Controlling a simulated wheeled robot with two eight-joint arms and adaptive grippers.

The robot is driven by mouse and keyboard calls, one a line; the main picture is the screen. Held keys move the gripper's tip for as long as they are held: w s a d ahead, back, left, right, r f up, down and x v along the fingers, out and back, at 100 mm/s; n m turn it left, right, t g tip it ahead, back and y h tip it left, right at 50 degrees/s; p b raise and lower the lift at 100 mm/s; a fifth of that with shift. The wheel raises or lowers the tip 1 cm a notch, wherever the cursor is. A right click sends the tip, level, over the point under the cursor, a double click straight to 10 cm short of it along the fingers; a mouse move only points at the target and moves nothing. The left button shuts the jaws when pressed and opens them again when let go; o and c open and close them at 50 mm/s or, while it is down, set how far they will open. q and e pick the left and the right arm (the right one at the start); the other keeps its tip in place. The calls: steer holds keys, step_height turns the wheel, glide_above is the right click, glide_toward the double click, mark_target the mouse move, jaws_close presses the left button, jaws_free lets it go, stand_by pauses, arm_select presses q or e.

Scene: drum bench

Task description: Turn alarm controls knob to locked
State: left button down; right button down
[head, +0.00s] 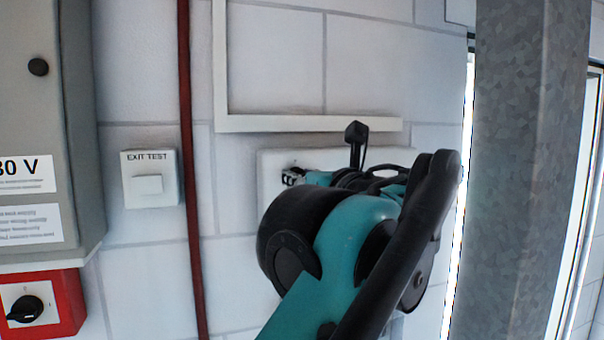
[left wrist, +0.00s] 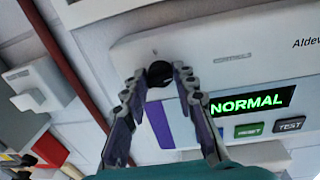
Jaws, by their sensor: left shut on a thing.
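The alarm panel (left wrist: 200,48) is a white box on the wall. In the left wrist view a dark round knob (left wrist: 159,72) sits on it, left of the small "CONTROLS" label (left wrist: 232,57). My left gripper (left wrist: 159,80) is shut on the knob, one finger on each side. Most of the knob is hidden or dark, so I cannot tell which way it points. A green "NORMAL" display (left wrist: 249,101) is lit on the panel. In the head view my left gripper (head: 293,177) is at the panel (head: 272,160), and my arm covers most of it. My right gripper is not in view.
An "EXIT TEST" box (head: 150,192) and a dark red pipe (head: 190,120) are left of the panel. A grey cabinet (head: 75,130) and a red switch box (head: 70,300) are farther left. A metal post (head: 525,170) stands at the right. RESET (left wrist: 249,129) and TEST (left wrist: 289,125) buttons are below the display.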

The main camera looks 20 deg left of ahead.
arm_select(q)
steer(key=shift+a+r+n+h+p, duration=0.1)
steer(key=shift+n+h+p, duration=0.25)
steer(key=shift+n+p, duration=2.1)
steer(key=shift+r+n+h+b, duration=0.1)
steer(key=shift+n+h, duration=0.25)
steer(key=shift+n, duration=4.5)
steer(key=c, duration=1.2)
jaws_free()
steer(key=shift+f, duration=0.1)
steer(key=shift+s, duration=0.15)
steer(key=v, duration=1.1)
steer(key=shift+s+d, duration=0.25)
steer(key=shift+s, duration=0.1)
